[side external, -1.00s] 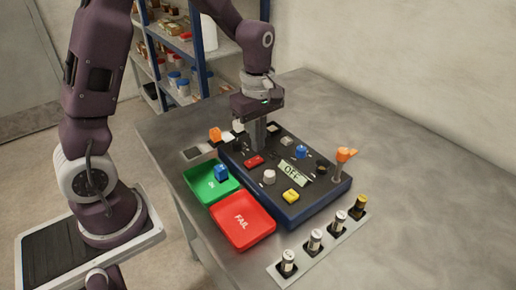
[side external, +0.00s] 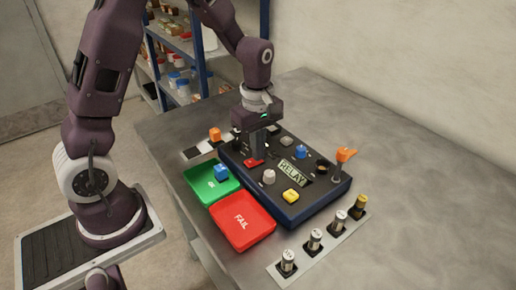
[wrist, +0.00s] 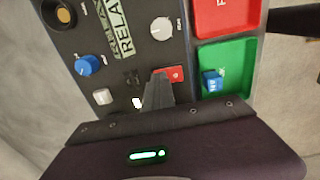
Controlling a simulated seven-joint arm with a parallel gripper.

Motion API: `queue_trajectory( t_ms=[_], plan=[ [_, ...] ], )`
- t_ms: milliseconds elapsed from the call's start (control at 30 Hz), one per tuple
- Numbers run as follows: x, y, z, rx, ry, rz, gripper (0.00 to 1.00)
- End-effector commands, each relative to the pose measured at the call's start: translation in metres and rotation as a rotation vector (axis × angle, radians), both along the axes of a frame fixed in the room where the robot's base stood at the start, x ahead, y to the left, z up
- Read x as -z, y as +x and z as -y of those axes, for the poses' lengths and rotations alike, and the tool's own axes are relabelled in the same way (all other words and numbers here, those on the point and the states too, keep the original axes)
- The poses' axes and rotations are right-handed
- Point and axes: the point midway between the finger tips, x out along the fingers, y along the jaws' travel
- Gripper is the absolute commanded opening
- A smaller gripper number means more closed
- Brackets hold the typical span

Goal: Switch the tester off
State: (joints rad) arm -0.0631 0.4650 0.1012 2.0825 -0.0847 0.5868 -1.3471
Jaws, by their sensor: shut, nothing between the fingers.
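The tester (side external: 315,201) is a dark blue box with a black top panel on the table. Its display (side external: 292,172) reads RELAY, and it also shows in the wrist view (wrist: 115,30). A red switch (side external: 251,163) sits on the panel's near-left part; in the wrist view the red switch (wrist: 177,74) is partly hidden by my fingers. My gripper (side external: 260,156) is shut and empty, pointing down at the red switch. In the wrist view its fingertips (wrist: 162,77) are right beside or on the switch; I cannot tell whether they touch.
The panel also has a white knob (side external: 269,177), a blue knob (side external: 300,152), a yellow knob (side external: 291,196) and a grey button (side external: 286,141). A green tray (side external: 205,194) with a blue block and a red FAIL tray (side external: 242,222) lie left. Several cylinders (side external: 314,239) stand in front.

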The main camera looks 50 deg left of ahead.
Motion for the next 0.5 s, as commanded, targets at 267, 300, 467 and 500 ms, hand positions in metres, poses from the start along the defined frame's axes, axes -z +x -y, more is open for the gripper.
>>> queue_trajectory(
  t_ms=[267, 300, 467, 500],
  plan=[
    [-0.003, -0.015, 0.0, 0.0, -0.001, -0.01, 0.0],
    [-0.003, -0.016, 0.0, 0.0, -0.001, -0.009, 0.0],
    [-0.004, -0.016, 0.0, 0.0, -0.001, -0.007, 0.0],
    [-0.004, -0.015, 0.0, 0.0, -0.001, -0.007, 0.0]
  ],
)
